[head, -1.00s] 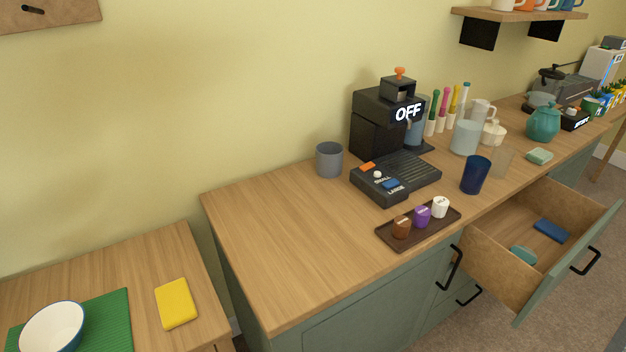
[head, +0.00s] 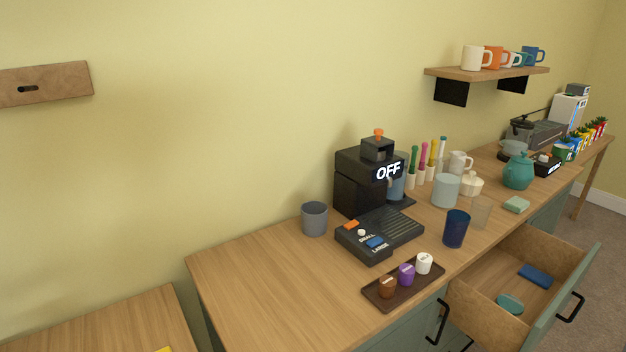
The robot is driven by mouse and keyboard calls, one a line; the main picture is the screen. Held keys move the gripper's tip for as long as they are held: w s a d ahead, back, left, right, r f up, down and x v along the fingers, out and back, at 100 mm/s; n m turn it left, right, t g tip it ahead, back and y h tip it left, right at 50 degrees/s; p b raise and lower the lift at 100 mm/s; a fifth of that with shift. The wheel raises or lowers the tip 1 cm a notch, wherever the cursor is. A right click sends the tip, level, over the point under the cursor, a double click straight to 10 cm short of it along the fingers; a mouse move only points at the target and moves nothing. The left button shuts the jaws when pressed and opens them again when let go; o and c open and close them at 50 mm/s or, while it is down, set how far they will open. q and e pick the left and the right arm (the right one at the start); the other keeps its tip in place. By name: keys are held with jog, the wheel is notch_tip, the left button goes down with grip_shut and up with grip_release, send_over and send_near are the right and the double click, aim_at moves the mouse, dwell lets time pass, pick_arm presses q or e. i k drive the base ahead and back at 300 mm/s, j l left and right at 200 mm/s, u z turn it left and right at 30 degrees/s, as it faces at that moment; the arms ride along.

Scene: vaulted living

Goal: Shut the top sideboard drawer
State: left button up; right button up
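The top sideboard drawer (head: 555,318) is pulled out at the lower right, with a green front and a black bar handle (head: 571,307). Inside it lie a dark blue item (head: 536,276) and a teal item (head: 510,303), apart from each other. The sideboard (head: 250,290) has a wooden top and green body. A second black handle (head: 437,322) shows on its front, left of the drawer. Neither of my grippers is in view.
A coffee machine (head: 358,184), a tray (head: 375,298) with three small capsules, a dark blue cup (head: 455,229) and a teal teapot (head: 517,172) stand on the sideboard top. A wall shelf (head: 488,75) holds several mugs. Carpet (head: 600,215) shows at the right.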

aim_at(471, 296)
jog(key=l+z, duration=0.2)
jog(key=z, duration=0.3)
jog(key=l+z, duration=0.25)
jog(key=z, duration=0.2)
jog(key=l+z, duration=0.25)
jog(key=z, duration=0.25)
jog(key=i+l+u, duration=0.1)
jog(key=u, duration=0.15)
jog(key=l+u, duration=0.25)
jog(key=i+u, duration=0.2)
jog(key=u, duration=0.15)
jog(key=i+u, duration=0.3)
jog(key=k, duration=0.1)
